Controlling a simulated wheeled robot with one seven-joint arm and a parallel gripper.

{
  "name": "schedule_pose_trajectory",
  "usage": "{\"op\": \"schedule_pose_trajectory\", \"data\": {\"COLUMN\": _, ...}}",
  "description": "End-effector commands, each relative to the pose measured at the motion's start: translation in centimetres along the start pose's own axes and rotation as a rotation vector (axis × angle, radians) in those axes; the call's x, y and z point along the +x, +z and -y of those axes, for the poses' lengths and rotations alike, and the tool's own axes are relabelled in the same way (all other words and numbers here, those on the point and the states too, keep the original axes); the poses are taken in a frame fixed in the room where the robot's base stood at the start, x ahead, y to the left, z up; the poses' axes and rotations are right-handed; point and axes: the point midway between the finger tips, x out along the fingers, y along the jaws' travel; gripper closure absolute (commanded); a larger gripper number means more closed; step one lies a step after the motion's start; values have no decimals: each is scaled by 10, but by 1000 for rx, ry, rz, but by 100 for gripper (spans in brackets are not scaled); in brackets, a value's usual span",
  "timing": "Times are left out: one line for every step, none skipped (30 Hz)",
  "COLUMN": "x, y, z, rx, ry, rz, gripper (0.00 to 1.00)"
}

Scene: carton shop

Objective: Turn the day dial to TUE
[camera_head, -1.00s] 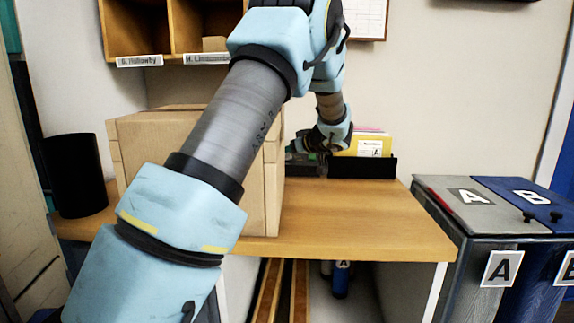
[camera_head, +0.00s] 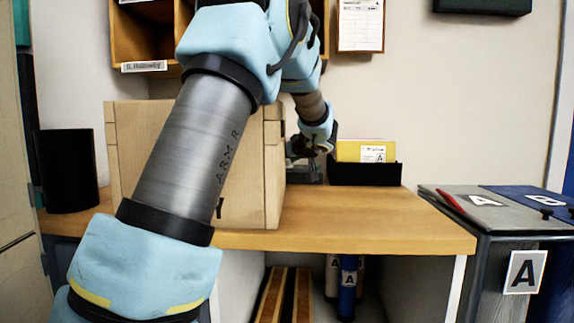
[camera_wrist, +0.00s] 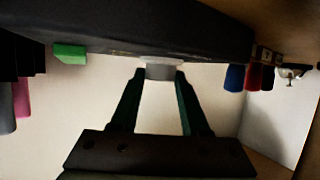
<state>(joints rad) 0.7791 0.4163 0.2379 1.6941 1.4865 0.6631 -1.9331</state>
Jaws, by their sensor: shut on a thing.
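My gripper (camera_head: 308,148) is at the back of the wooden desk, between the carton and the black file holder. In the wrist view my gripper (camera_wrist: 160,76) has its two dark fingers closed on a short grey round knob (camera_wrist: 161,66), which appears to be the day dial. The knob sits against a long dark body (camera_wrist: 205,30) with a green block (camera_wrist: 70,53) at its left. No day lettering shows, so I cannot tell the dial's setting. In the head view a small dark device (camera_head: 308,172) is partly hidden beneath the gripper and behind the carton.
A large carton (camera_head: 240,190) stands left of the gripper, partly behind my arm. A black file holder (camera_head: 365,174) with yellow folders stands to the right. A black bin (camera_head: 68,175) is far left. The desk's right front (camera_head: 400,225) is clear. Lidded bins (camera_head: 485,212) stand right.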

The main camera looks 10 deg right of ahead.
Motion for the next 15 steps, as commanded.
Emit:
{"op": "schedule_pose_trajectory", "data": {"x": -1, "y": -2, "z": -2, "rx": 0, "ry": 3, "rz": -2, "gripper": 100}}
{"op": "schedule_pose_trajectory", "data": {"x": -1, "y": -2, "z": -2, "rx": 0, "ry": 3, "rz": -2, "gripper": 100}}
{"op": "schedule_pose_trajectory", "data": {"x": -1, "y": -2, "z": -2, "rx": 0, "ry": 3, "rz": -1, "gripper": 100}}
{"op": "schedule_pose_trajectory", "data": {"x": -1, "y": -2, "z": -2, "rx": 0, "ry": 3, "rz": -1, "gripper": 100}}
{"op": "schedule_pose_trajectory", "data": {"x": -1, "y": -1, "z": -2, "rx": -1, "ry": 3, "rz": -1, "gripper": 53}}
{"op": "schedule_pose_trajectory", "data": {"x": -1, "y": -1, "z": -2, "rx": 0, "ry": 3, "rz": -1, "gripper": 49}}
{"op": "schedule_pose_trajectory", "data": {"x": -1, "y": -1, "z": -1, "rx": 0, "ry": 3, "rz": -1, "gripper": 45}}
{"op": "schedule_pose_trajectory", "data": {"x": -1, "y": -1, "z": -1, "rx": 0, "ry": 2, "rz": -1, "gripper": 42}}
{"op": "schedule_pose_trajectory", "data": {"x": -1, "y": -1, "z": -1, "rx": -1, "ry": 2, "rz": -1, "gripper": 38}}
{"op": "schedule_pose_trajectory", "data": {"x": -1, "y": -1, "z": -1, "rx": 0, "ry": 1, "rz": 0, "gripper": 34}}
{"op": "schedule_pose_trajectory", "data": {"x": -1, "y": -1, "z": -1, "rx": -1, "ry": 1, "rz": 0, "gripper": 31}}
{"op": "schedule_pose_trajectory", "data": {"x": -1, "y": 0, "z": -1, "rx": -1, "ry": 1, "rz": 0, "gripper": 26}}
{"op": "schedule_pose_trajectory", "data": {"x": -1, "y": 0, "z": -1, "rx": -1, "ry": 1, "rz": 0, "gripper": 25}}
{"op": "schedule_pose_trajectory", "data": {"x": -1, "y": 0, "z": -1, "rx": -1, "ry": 0, "rz": 0, "gripper": 25}}
{"op": "schedule_pose_trajectory", "data": {"x": 0, "y": 0, "z": 0, "rx": -1, "ry": 0, "rz": 0, "gripper": 25}}
